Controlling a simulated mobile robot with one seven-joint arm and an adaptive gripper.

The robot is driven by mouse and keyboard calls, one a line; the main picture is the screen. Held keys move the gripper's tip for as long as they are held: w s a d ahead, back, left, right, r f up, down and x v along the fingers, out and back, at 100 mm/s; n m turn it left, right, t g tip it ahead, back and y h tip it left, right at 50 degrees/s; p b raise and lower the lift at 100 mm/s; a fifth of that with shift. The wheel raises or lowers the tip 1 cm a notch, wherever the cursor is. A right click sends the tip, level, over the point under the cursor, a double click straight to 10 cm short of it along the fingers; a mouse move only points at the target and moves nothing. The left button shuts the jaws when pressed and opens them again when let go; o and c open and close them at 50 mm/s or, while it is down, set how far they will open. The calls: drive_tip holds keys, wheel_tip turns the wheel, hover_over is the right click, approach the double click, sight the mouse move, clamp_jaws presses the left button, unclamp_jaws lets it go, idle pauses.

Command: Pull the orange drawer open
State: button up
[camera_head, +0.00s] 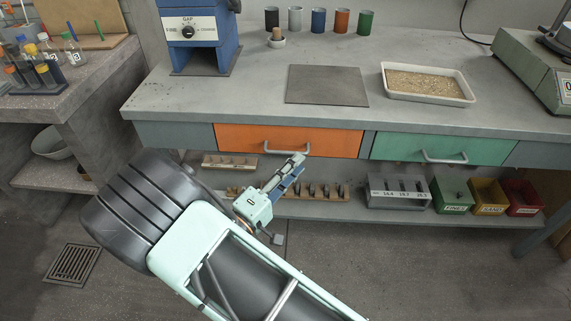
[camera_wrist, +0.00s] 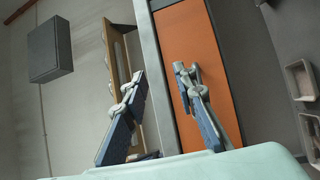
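The orange drawer (camera_head: 240,137) is shut, its front flush under the grey bench top. Its pale grey bar handle (camera_head: 270,151) sits at the middle of the front. My gripper (camera_head: 294,166) is at the right end of the handle, slightly below it in the head view. In the wrist view the blue-padded fingers of my gripper (camera_wrist: 157,76) are spread apart with nothing between them. The right finger overlaps the orange front (camera_wrist: 188,32) and hides part of the handle (camera_wrist: 197,72). I cannot tell whether finger and handle touch.
A green drawer (camera_head: 400,148) with a similar handle is to the right. The lower shelf holds a wooden rack (camera_head: 325,192), a grey box (camera_head: 398,179) and coloured bins (camera_head: 489,190). A tray of granules (camera_head: 428,96) and a dark plate (camera_head: 326,86) lie on the bench.

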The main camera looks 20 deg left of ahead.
sight(286, 153)
drive_tip(key=s+a+f+n+t+y+b, duration=0.1)
drive_tip(key=s+a+f+n+y, duration=0.1)
drive_tip(key=a+f+n+y, duration=0.3)
drive_tip(key=w, duration=0.3)
drive_tip(key=w+r+m+b, duration=0.1)
drive_tip(key=w, duration=0.3)
drive_tip(key=w+m+b, duration=0.1)
drive_tip(key=w, duration=0.2)
drive_tip(key=shift+w+d+r+h, duration=0.15)
drive_tip(key=shift+d+h, duration=0.05)
drive_tip(key=shift+h, duration=0.2)
drive_tip(key=shift+c, duration=0.2)
clamp_jaws()
